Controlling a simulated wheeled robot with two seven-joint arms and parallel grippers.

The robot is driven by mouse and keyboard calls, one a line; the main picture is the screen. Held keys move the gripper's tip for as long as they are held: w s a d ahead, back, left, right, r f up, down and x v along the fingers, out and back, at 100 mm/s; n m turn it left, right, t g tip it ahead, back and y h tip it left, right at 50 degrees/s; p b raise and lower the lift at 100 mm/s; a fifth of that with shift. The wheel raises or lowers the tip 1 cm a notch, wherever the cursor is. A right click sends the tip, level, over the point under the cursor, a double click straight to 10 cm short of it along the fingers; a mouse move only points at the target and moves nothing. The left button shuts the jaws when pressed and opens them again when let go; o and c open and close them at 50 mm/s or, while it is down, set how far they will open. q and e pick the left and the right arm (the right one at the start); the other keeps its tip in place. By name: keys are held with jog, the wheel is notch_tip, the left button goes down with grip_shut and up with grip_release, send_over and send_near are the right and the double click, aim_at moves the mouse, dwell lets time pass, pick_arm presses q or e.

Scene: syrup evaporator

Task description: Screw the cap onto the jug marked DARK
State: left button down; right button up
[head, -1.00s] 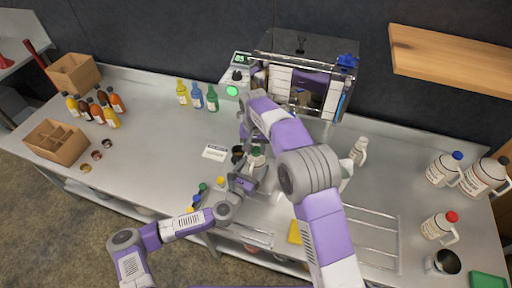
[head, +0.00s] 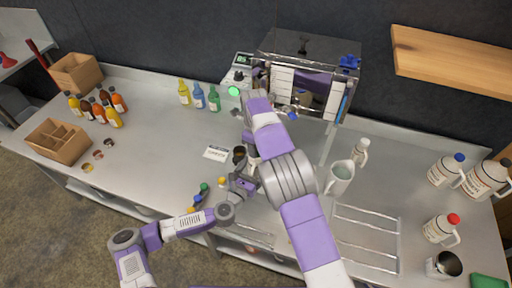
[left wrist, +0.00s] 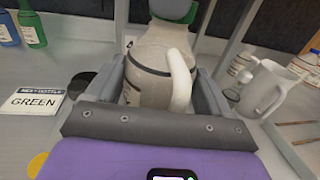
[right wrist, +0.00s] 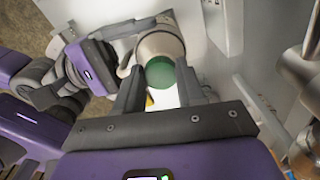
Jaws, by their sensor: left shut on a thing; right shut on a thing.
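A cream jug (left wrist: 150,62) with a handle stands upright between the fingers of my left gripper (left wrist: 165,95), which is shut on its body. Its label is turned so that I cannot read a mark. A green cap (right wrist: 160,72) is between the fingers of my right gripper (right wrist: 163,90), which is shut on it from above. The cap is at the jug's mouth; its green edge also shows at the top of the left wrist view (left wrist: 178,19). I cannot tell how tightly it sits. In the head view my right arm mostly hides the jug (head: 253,162).
A clear pitcher (head: 340,179) and a white jug (head: 360,151) stand to the right. Capped jugs (head: 440,228) are at the far right. The evaporator box (head: 308,75) is behind. Small bottles (head: 198,96) stand back left.

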jog(key=m, duration=0.4)
jog(key=shift+w+d, duration=0.1)
jog(key=m, duration=0.3)
jog(key=shift+d+m, duration=0.1)
jog(key=shift+m, duration=0.3)
jog(key=o, duration=1)
jog(key=shift+r, duration=2.25)
jog(key=shift+c, duration=0.2)
